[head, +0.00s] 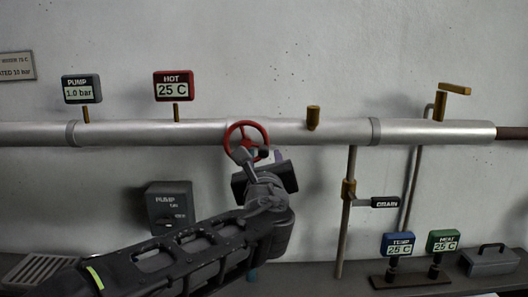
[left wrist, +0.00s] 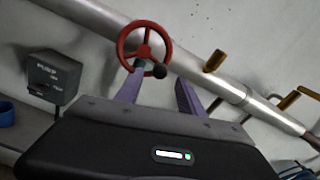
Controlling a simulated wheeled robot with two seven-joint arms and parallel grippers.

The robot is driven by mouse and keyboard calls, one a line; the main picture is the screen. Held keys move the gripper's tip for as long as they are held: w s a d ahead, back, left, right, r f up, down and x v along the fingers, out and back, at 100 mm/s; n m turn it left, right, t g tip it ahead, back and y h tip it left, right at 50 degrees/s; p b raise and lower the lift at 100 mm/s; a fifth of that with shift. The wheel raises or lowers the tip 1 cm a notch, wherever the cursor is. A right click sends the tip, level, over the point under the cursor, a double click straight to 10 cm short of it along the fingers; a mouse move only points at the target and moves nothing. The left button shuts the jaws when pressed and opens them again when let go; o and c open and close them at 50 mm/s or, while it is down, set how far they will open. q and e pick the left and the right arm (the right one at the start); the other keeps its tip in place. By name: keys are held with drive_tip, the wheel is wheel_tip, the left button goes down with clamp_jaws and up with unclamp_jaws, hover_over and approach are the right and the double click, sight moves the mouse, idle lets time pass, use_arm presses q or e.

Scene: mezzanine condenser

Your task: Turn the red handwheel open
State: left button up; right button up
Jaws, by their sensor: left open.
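The red handwheel (head: 246,138) sits on the front of the silver pipe (head: 320,131), near its middle in the head view. In the left wrist view, the handwheel (left wrist: 144,45) shows whole, with three spokes and a dark knob (left wrist: 160,71) at its lower right rim. My left gripper (head: 252,157) is just below and in front of the wheel, overlapping its lower rim in the head view. Its two fingers (left wrist: 158,92) stand apart in the left wrist view, with nothing clearly held. I cannot tell whether a finger touches the rim. My right gripper is not in view.
A grey pump switch box (head: 169,207) is on the wall below the pipe. Gauges reading PUMP (head: 82,89) and HOT (head: 174,86) stand on the pipe. A drain valve (head: 349,189) hangs right. Small TEMP (head: 398,246) and HEAT (head: 443,243) displays stand on the ledge.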

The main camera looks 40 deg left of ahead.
sight(264, 154)
use_arm(q)
drive_tip(key=p+x, duration=0.1)
drive_tip(key=x, duration=0.5)
drive_tip(key=shift+w+a, duration=0.1)
drive_tip(key=shift+w, duration=0.05)
clamp_jaws()
idle(0.4)
